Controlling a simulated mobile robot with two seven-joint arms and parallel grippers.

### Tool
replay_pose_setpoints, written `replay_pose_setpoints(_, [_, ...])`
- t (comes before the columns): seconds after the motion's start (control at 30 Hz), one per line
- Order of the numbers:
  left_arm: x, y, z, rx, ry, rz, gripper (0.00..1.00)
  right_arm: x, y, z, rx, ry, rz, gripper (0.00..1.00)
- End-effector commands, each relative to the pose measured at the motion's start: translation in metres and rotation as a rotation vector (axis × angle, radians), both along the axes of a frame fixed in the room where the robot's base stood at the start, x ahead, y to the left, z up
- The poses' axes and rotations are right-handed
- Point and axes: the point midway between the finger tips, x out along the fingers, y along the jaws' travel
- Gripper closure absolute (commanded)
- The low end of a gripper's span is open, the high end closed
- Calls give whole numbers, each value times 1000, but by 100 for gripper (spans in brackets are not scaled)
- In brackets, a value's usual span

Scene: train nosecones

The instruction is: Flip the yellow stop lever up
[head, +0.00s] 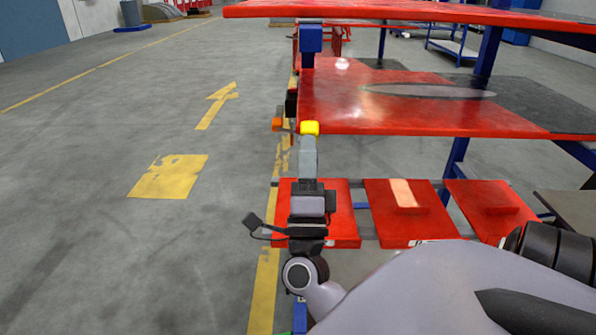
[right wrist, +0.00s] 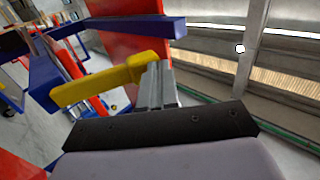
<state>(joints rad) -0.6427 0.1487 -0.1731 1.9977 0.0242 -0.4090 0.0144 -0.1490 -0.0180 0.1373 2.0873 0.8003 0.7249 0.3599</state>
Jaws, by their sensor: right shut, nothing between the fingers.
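The yellow stop lever (right wrist: 105,85) lies across the left half of the right wrist view, its right end slightly higher in the picture than its left. Its left end is beside a blue bracket (right wrist: 45,78). In the head view only a small yellow block (head: 310,128) of it shows, at the edge of the red shelf. My right gripper (head: 309,144) is shut and empty, its grey fingers right at the lever. In the right wrist view the fingers (right wrist: 158,82) overlap the lever's right end; I cannot tell if they touch. My left gripper is not in view.
The red shelf (head: 400,112) and a higher red shelf (head: 420,14) lie to the right of my gripper. Several red panels (head: 405,210) sit lower down. A small orange part (head: 277,124) is just left of the lever. The floor to the left is open.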

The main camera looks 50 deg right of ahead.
Motion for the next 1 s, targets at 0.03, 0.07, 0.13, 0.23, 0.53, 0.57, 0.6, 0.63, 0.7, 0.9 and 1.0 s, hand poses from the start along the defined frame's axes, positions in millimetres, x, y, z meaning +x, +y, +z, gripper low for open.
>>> replay_pose_setpoints(0.03, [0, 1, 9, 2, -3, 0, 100, 3, -5, 9, -2, 0, -1, 100])
replay_pose_setpoints(0.07, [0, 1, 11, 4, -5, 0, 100, 5, -7, 11, -2, 0, -1, 100])
replay_pose_setpoints(0.13, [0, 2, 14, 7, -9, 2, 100, 8, -12, 16, -2, 0, 0, 100])
replay_pose_setpoints(0.23, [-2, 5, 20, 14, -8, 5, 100, 13, -18, 23, -2, 1, -1, 100])
replay_pose_setpoints(0.53, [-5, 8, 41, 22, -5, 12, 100, 25, -32, 32, 45, 35, -1, 100])
replay_pose_setpoints(0.57, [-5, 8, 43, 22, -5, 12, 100, 26, -33, 32, 53, 44, -1, 100])
replay_pose_setpoints(0.6, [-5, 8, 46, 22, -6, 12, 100, 27, -34, 33, 63, 52, -1, 100])
replay_pose_setpoints(0.63, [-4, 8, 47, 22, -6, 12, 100, 27, -34, 33, 71, 57, -1, 100])
replay_pose_setpoints(0.7, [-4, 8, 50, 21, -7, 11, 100, 29, -36, 32, 83, 69, 0, 100])
replay_pose_setpoints(0.9, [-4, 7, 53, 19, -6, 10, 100, 30, -38, 32, 97, 84, -1, 100])
replay_pose_setpoints(1.0, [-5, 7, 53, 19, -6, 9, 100, 31, -39, 32, 98, 84, -1, 100])
